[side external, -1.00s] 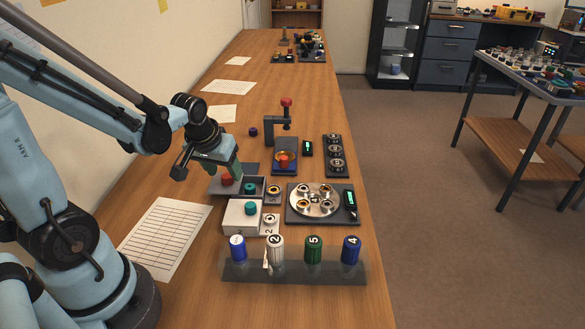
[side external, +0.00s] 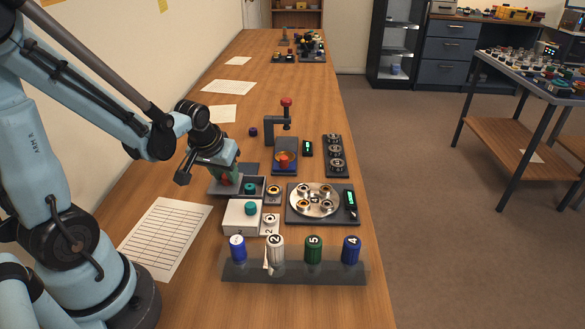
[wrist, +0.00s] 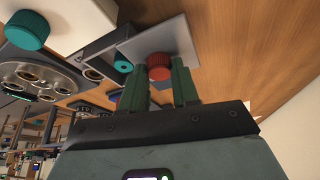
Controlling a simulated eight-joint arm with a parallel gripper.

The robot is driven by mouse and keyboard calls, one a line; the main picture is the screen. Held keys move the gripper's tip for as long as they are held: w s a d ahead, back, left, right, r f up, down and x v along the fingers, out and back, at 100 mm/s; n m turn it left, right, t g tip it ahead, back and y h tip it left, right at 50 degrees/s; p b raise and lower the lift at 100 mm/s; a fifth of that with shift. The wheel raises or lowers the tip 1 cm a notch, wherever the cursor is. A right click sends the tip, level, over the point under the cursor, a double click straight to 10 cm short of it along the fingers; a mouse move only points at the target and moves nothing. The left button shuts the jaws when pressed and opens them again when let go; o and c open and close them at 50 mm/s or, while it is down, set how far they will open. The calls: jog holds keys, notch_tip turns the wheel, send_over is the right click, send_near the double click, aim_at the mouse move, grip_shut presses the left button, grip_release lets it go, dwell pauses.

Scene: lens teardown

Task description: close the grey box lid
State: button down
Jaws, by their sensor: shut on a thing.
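The grey box (side external: 257,196) stands on the wooden table with its inside partly uncovered; a teal round part (side external: 250,188) shows in it. The flat grey lid (side external: 215,189) lies at the box's left and leaves the right part open. In the wrist view the lid (wrist: 150,42) is a pale plate with a red knob (wrist: 159,67). My gripper (side external: 226,179) is down at the lid, its green fingers shut on the red knob. The fingers mostly hide the knob in the side view. I cannot tell whether the lid is lifted.
A white box with a teal knob (side external: 250,208) stands just in front. A round metal tray (side external: 316,200) is to the right, and a small press (side external: 284,140) is behind. A rack of numbered canisters (side external: 295,270) is nearest the camera. A paper sheet (side external: 165,238) lies left.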

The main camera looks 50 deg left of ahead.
jog(key=shift+w+d, duration=2.2)
jog(key=c, duration=0.9)
grip_release()
jog(key=shift+o, duration=0.4)
jog(key=shift+s+r, duration=0.1)
jog(key=shift+r, duration=0.1)
jog(key=v, duration=1.1)
jog(key=shift+r, duration=0.35)
jog(key=shift+s+d, duration=0.1)
